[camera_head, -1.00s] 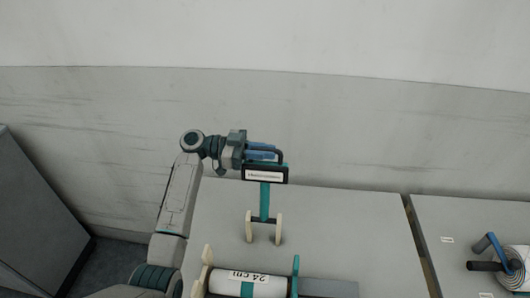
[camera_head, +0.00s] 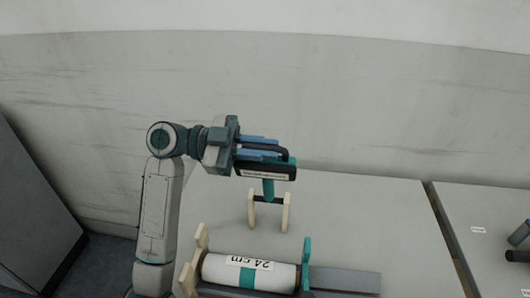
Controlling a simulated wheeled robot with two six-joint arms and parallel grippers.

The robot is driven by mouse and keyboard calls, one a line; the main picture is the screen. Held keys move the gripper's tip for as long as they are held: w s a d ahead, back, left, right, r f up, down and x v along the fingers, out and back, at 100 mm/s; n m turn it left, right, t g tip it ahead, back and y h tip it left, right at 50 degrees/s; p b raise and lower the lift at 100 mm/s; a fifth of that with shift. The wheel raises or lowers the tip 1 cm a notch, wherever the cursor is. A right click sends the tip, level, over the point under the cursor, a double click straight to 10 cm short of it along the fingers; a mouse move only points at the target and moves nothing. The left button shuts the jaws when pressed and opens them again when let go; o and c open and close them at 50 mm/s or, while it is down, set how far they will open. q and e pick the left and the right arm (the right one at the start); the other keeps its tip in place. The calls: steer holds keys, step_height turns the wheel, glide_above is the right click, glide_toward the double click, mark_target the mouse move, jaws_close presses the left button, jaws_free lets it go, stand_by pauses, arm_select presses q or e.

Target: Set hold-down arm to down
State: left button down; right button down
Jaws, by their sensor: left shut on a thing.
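The hold-down arm (camera_head: 269,188) is a teal bar on a pivot between two cream posts (camera_head: 286,212). It stands raised, its upper end carrying a dark labelled crossbar (camera_head: 266,172) with a black handle (camera_head: 286,152). My left gripper (camera_head: 268,150), with blue fingers, is at the handle and shut on it, above the far part of the table. A white roll (camera_head: 225,272) marked 24 cm lies in a cradle in front of the posts, below the raised arm. My right gripper is out of view.
The grey table (camera_head: 360,215) has free room right of the posts. A cream end piece (camera_head: 201,240) and a teal end plate (camera_head: 306,262) stand at the roll's ends. A second table (camera_head: 490,215) at right holds a partly visible blue-handled item (camera_head: 520,233).

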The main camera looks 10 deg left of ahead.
arm_select(q)
steer(key=shift+s+f+b, duration=0.3)
steer(key=shift+s+b, duration=0.15)
steer(key=shift+s+m, duration=0.2)
steer(key=shift+m, duration=0.1)
steer(key=shift+r, duration=0.1)
steer(key=c, duration=1.5)
jaws_free()
steer(key=shift+o, duration=0.2)
steer(key=shift+a, duration=0.1)
